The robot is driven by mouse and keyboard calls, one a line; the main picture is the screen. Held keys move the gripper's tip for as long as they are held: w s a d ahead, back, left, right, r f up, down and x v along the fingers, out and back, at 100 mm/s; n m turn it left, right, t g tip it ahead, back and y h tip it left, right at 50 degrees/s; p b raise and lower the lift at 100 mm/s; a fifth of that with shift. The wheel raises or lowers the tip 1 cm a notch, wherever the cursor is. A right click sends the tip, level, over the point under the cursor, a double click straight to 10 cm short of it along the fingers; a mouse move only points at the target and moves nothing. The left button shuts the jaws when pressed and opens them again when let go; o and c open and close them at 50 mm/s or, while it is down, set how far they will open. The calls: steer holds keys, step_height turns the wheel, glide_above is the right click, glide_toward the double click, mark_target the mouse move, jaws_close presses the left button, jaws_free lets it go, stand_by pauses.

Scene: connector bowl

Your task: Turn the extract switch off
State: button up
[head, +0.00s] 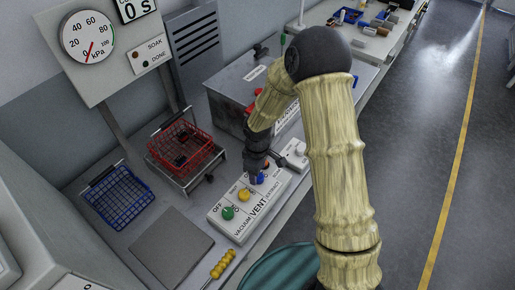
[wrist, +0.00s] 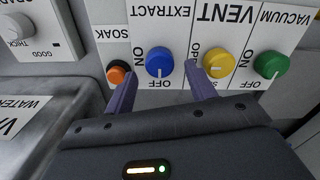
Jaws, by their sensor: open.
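The extract switch is a blue knob (wrist: 159,62) on a white panel (wrist: 140,20), with ON beside it and OFF below it in the wrist view. A pale mark seems to lie on its lower side, towards OFF, but it is too small to be sure. My gripper (wrist: 158,80) is open and empty. Its two fingers reach towards the panel on either side of the blue knob, seemingly apart from it. In the head view my gripper (head: 257,168) hangs over the panel and partly hides the blue knob (head: 260,178).
The yellow vent knob (wrist: 216,63) is close beside my right finger. The green vacuum knob (wrist: 270,64) is further right. An orange soak button (wrist: 118,73) is near my left finger. A red basket (head: 180,146) and a blue basket (head: 119,196) stand left of the panel.

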step_height(320, 180, up, 16)
steer(key=shift+f+b, duration=0.2)
steer(key=shift+b, duration=0.15)
stand_by(0.4)
steer(key=s+d+r+m+t, duration=0.1)
steer(key=s+d+m+t, duration=0.1)
steer(key=s+d+m, duration=1)
steer(key=shift+s+d+m+t, duration=0.35)
steer(key=shift+d+m, duration=0.25)
steer(key=shift+d, duration=0.4)
steer(key=shift+r, duration=0.1)
